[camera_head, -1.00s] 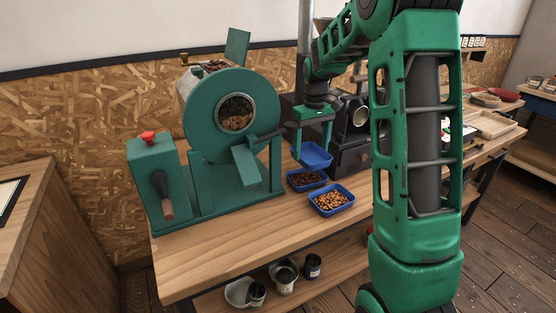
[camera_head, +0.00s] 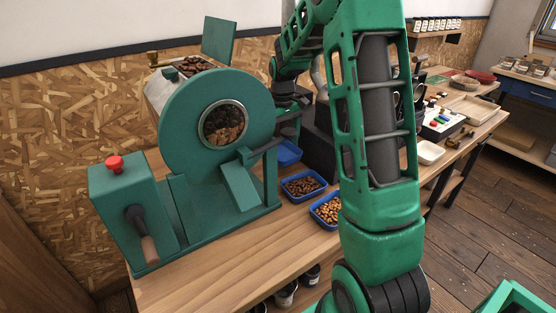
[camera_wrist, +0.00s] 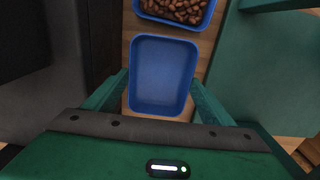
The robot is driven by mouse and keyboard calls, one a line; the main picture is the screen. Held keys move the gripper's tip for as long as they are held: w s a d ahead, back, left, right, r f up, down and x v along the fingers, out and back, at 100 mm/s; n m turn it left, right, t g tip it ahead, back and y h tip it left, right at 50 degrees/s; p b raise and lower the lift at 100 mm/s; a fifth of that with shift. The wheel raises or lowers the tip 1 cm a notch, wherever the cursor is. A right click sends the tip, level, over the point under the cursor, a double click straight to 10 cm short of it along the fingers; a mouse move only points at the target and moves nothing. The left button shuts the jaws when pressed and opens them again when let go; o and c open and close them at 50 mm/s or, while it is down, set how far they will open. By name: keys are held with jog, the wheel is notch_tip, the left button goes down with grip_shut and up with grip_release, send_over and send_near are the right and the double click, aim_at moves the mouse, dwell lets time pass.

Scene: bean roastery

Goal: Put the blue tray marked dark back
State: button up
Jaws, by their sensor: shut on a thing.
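My gripper (camera_wrist: 160,92) is shut on an empty blue tray (camera_wrist: 161,110), with a finger at each side of it in the wrist view. In the head view the tray (camera_head: 288,153) shows partly behind the roaster's edge, below my gripper (camera_head: 289,128). I cannot tell whether it is touching the tabletop. No mark is readable on it. A blue tray of dark brown beans (camera_head: 303,186) is just in front of it; its edge also shows at the top of the wrist view (camera_wrist: 176,22). A third blue tray with lighter beans (camera_head: 327,209) is partly hidden by my arm.
The green drum roaster (camera_head: 220,125) stands close on the left, its chute beside the trays. A dark machine (camera_head: 320,145) is close behind my arm. The front of the wooden table (camera_head: 225,262) is clear. A white dish (camera_head: 430,153) lies farther right.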

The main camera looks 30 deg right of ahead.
aim_at(280, 156)
jog(key=shift+a+f, duration=0.25)
jog(key=shift+f, duration=0.9)
jog(key=shift+w+f, duration=0.1)
jog(key=shift+f, duration=1.5)
jog(key=o, duration=1.1)
jog(key=shift+f, duration=0.1)
notch_tip(280, 156, up, 12)
